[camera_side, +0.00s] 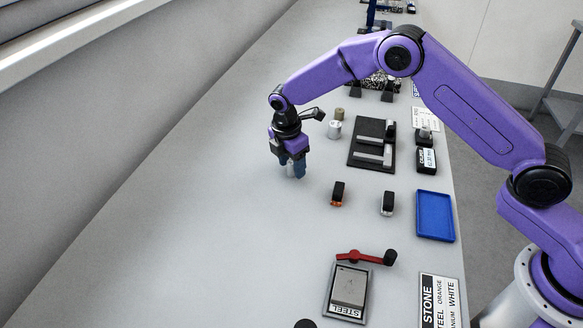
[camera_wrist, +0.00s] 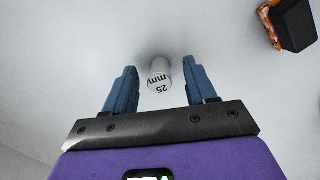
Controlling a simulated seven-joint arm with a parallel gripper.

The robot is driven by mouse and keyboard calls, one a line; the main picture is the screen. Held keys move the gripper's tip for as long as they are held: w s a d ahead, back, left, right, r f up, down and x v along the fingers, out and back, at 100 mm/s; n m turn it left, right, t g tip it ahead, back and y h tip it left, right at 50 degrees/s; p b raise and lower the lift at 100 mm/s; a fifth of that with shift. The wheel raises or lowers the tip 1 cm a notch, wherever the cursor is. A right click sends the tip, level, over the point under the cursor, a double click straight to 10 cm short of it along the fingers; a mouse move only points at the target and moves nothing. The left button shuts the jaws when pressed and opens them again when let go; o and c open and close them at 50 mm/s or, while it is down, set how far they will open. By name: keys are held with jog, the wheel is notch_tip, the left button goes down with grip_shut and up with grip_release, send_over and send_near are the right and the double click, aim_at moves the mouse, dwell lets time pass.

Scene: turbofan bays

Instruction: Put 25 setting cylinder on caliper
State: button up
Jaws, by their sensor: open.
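The 25 setting cylinder (camera_wrist: 160,76) is a small silver cylinder marked "25 mm". In the wrist view it stands between the two blue fingers of my gripper (camera_wrist: 158,90), with a gap on each side. In the side view my gripper (camera_side: 293,172) is low over the table, and the cylinder shows only as a pale sliver by the fingers. My gripper is open. A dark tray (camera_side: 373,143) with a silver, dark-headed tool that looks like the caliper (camera_side: 374,157) lies to the right of my gripper.
Two other cylinders, silver (camera_side: 334,130) and brass (camera_side: 339,114), stand behind my gripper. Two small black blocks (camera_side: 338,193) (camera_side: 387,203) stand at front right. A blue tray (camera_side: 435,216), a red-handled tool (camera_side: 365,257) and a steel plate (camera_side: 348,287) lie nearer. The table left of my gripper is clear.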

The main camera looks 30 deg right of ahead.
jog(key=shift+f, duration=0.2)
grip_shut()
jog(key=shift+r, duration=0.2)
